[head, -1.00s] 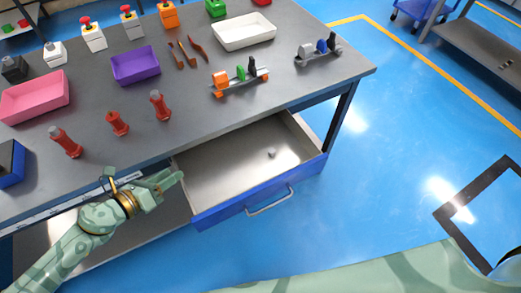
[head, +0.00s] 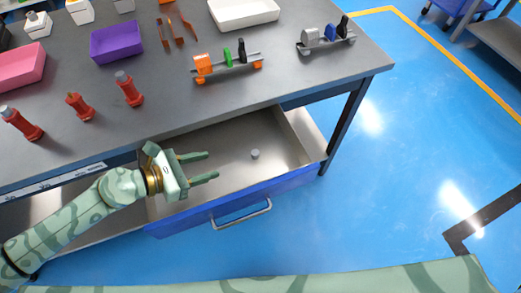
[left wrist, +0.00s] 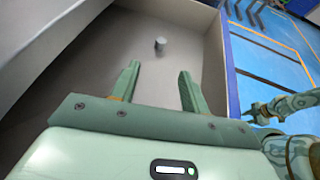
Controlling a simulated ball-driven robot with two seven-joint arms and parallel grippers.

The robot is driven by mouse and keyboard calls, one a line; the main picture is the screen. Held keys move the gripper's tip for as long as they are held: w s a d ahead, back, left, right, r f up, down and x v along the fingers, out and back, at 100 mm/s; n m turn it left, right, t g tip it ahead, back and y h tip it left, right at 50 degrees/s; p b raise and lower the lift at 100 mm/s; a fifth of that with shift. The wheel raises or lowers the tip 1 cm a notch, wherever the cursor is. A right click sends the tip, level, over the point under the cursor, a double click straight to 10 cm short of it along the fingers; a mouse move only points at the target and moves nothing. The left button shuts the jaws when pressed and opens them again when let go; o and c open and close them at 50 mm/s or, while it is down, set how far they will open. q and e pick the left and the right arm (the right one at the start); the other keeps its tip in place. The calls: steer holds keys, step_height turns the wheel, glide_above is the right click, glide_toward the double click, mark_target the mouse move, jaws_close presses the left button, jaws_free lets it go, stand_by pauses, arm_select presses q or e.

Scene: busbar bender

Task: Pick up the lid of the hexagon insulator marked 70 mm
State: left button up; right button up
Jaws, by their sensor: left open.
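A small grey cylindrical cap (head: 255,154) lies in the open drawer; it also shows in the left wrist view (left wrist: 160,45). It looks like a lid, but no 70 mm mark is readable. My left gripper (head: 213,166) is open and empty over the drawer, its fingers pointing right towards the cap, with a gap between. In the left wrist view the cap is ahead of the two fingertips (left wrist: 159,70). Red insulators stand on the table: the left (head: 21,124) and right (head: 129,90) have grey tops, the middle one (head: 80,107) is all red.
The drawer's blue front (head: 236,204) with its handle (head: 242,215) is pulled out, and its walls surround the cap. The table's front edge runs above the drawer. A purple bin (head: 117,42), a white tray (head: 244,12) and a rack with an orange part (head: 203,68) stand on the table.

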arm_select(q)
glide_toward(254, 153)
steer(key=x, duration=0.3)
steer(key=shift+w+a+b, duration=0.1)
steer(key=shift+a+b, duration=0.05)
steer(key=shift+b, duration=0.15)
steer(key=b+x, duration=0.1)
steer(key=x, duration=0.5)
arm_select(e)
steer(key=shift+s+a+f, duration=0.4)
steer(key=shift+s+f, duration=0.05)
steer(key=shift+f, duration=0.3)
arm_select(q)
jaws_close()
